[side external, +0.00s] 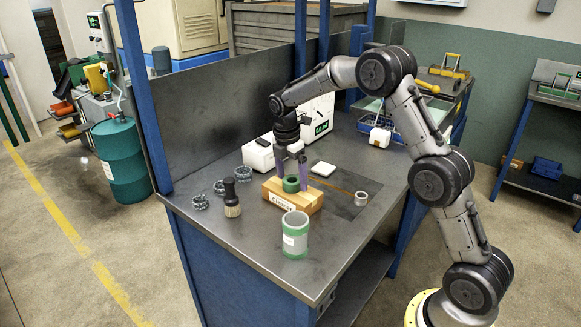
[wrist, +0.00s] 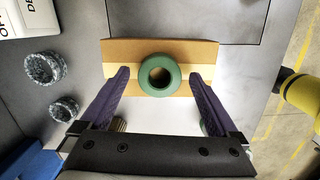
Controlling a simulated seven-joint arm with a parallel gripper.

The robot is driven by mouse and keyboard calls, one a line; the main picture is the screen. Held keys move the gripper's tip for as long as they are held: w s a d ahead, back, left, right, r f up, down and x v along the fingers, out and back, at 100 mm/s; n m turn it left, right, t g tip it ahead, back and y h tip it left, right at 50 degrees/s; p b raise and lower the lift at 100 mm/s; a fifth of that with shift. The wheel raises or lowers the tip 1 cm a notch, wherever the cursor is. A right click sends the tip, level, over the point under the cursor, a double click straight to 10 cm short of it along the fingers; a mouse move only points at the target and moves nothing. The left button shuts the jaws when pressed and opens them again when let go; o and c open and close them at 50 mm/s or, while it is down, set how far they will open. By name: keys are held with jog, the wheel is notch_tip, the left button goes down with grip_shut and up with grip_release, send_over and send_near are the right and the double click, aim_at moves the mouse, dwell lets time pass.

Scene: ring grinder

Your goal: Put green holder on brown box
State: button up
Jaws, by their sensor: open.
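The green holder (side external: 291,184) is a short ring with a round hole. It sits on top of the brown box (side external: 296,201), near the middle of its upper face. In the wrist view the green holder (wrist: 159,75) lies over the tape strip of the brown box (wrist: 195,53). My gripper (side external: 292,178) is above the box with its purple fingers pointing down. In the wrist view my gripper (wrist: 160,82) is open, with one finger on each side of the holder and a gap between each finger and the ring.
A green and white cup (side external: 295,234) stands in front of the box. A small metal ring (side external: 361,198) lies to the right. A white box (side external: 258,155) is behind.

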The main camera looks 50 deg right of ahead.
aim_at(288, 182)
notch_tip(288, 182, up, 12)
jog(key=a, duration=0.2)
jog(key=s+a+r+m+t, duration=0.1)
jog(key=s+a+r+m, duration=0.25)
jog(key=s+r, duration=0.3)
jog(key=s+a+f+m+t, duration=0.1)
jog(key=s+m, duration=0.3)
jog(key=s, duration=0.4)
jog(key=s+a+f+m+t+y, duration=0.1)
jog(key=s+a+m, duration=0.3)
jog(key=s, duration=0.5)
jog(key=s+a+f+m+t, duration=0.2)
jog(key=s+m, duration=0.3)
jog(key=s, duration=0.4)
jog(key=shift+a+f+t, duration=0.15)
jog(key=shift+f+t, duration=0.25)
